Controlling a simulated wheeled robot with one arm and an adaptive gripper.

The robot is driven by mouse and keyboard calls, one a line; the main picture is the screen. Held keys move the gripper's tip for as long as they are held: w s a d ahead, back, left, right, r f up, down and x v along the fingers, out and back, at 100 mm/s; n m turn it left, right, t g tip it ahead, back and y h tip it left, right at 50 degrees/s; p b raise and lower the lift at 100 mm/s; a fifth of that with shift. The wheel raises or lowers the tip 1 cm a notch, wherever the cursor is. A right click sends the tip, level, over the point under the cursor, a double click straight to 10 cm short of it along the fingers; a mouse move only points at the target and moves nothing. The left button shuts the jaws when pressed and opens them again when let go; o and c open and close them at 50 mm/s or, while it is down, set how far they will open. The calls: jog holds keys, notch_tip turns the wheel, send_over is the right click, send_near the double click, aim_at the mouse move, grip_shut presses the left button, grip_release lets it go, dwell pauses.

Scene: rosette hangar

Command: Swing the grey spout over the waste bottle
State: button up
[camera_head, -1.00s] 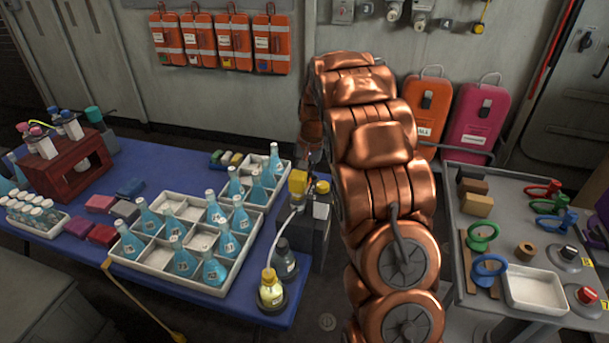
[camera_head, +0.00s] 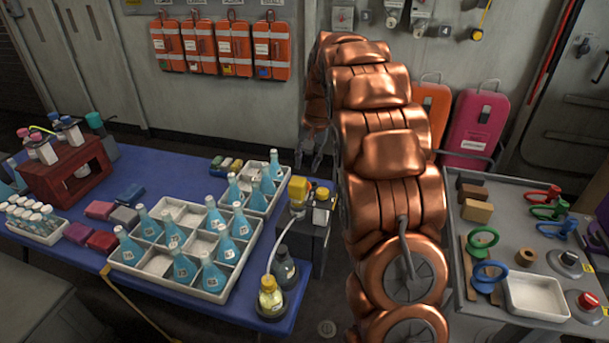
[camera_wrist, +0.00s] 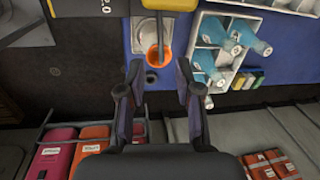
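The pump unit's yellow head (camera_head: 298,188) stands at the right end of the blue table; it also shows at the top of the wrist view (camera_wrist: 170,4). In the wrist view a grey spout (camera_wrist: 161,38) points from the yellow head over an orange-rimmed opening (camera_wrist: 153,58). A dark bottle (camera_head: 285,268) and a yellow-capped bottle (camera_head: 270,295) stand at the table's front corner; I cannot tell which is the waste bottle. My gripper (camera_wrist: 157,92) is open and empty, with the spout ahead of its fingers, apart from them. In the head view my arm partly hides it.
White divided trays with blue flasks (camera_head: 186,240) stand left of the pump. A dark box with a yellow-capped container (camera_head: 321,198) is close to its right. Orange cases (camera_head: 236,47) hang on the wall. A grey cart (camera_head: 520,240) stands at the right.

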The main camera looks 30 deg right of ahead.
jog(key=shift+s+d+r, duration=0.15)
jog(key=shift+r, duration=1)
jog(key=shift+s+d+r, duration=0.1)
jog(key=shift+d+r, duration=0.05)
jog(key=shift+r, duration=0.95)
jog(key=shift+n+g, duration=0.4)
jog(key=shift+n, duration=0.3)
jog(key=s+a, duration=0.2)
jog(key=s+a+r, duration=0.1)
jog(key=s+a, duration=0.1)
jog(key=s+a+r, duration=0.1)
jog(key=s+a, duration=0.1)
jog(key=shift+s+a, duration=0.35)
jog(key=shift+s, duration=0.05)
jog(key=s+a+f+n, duration=0.1)
jog(key=s+a, duration=0.3)
jog(key=s, duration=0.7)
jog(key=s+a+f+n+g+h+p, duration=0.1)
jog(key=s+a+f+n, duration=0.1)
jog(key=s, duration=0.9)
jog(key=s+a+f+n+g+p, duration=0.1)
jog(key=s+a+n, duration=0.2)
jog(key=s+a, duration=0.3)
jog(key=s, duration=0.5)
jog(key=shift+a+f, duration=0.2)
jog(key=shift+a, duration=0.15)
